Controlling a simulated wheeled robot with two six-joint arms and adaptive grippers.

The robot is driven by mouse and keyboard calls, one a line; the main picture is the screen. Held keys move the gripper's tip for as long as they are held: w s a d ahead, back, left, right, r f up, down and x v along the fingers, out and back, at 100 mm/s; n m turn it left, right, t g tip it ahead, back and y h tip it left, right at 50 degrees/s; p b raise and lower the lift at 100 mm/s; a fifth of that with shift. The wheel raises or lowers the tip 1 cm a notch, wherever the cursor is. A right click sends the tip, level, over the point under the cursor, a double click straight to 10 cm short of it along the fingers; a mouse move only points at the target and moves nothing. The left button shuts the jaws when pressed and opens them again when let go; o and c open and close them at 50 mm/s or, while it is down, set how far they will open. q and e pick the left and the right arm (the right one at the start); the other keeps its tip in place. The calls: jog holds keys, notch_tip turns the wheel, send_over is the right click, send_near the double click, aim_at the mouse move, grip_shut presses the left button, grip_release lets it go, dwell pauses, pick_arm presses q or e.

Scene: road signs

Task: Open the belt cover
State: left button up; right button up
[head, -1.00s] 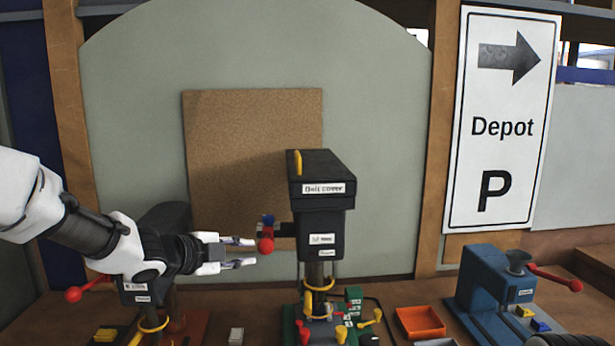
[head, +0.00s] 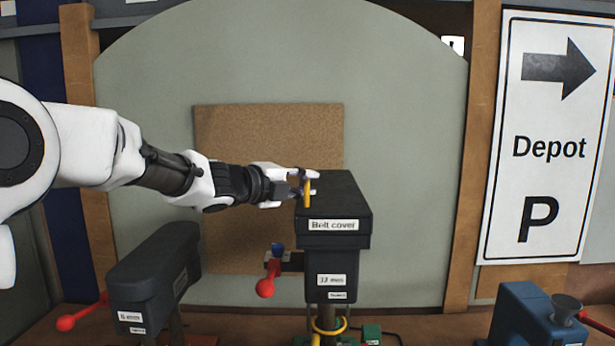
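The belt cover (head: 345,207) is a black box-shaped lid on top of the middle drill press, with a white "Belt cover" label on its front. A yellow handle (head: 307,193) stands upright at its left edge. My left gripper (head: 308,184) reaches in from the left, level with the handle. Its fingertips are apart, one on the far side and one on the near side of the handle. I cannot tell whether they touch it. The cover looks closed. My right gripper is not in view.
The middle press body (head: 331,270) has a red-knobbed lever (head: 266,287) at its left. Another black machine (head: 152,275) stands at lower left, below my arm. A blue machine (head: 525,315) is at lower right. A cork board (head: 225,135) hangs behind.

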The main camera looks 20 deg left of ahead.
pick_arm(q)
jog(key=shift+x, duration=1.1)
jog(key=shift+s+a+f, duration=0.15)
jog(key=shift+a, duration=0.1)
jog(key=shift+s+a, duration=0.25)
jog(key=shift+s, duration=0.1)
jog(key=c, duration=0.4)
jog(key=shift+s+a+r, duration=0.1)
jog(key=shift+s+r, duration=0.05)
jog(key=shift+r, duration=0.05)
grip_shut()
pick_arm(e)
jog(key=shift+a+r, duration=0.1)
pick_arm(q)
jog(key=shift+r, duration=0.15)
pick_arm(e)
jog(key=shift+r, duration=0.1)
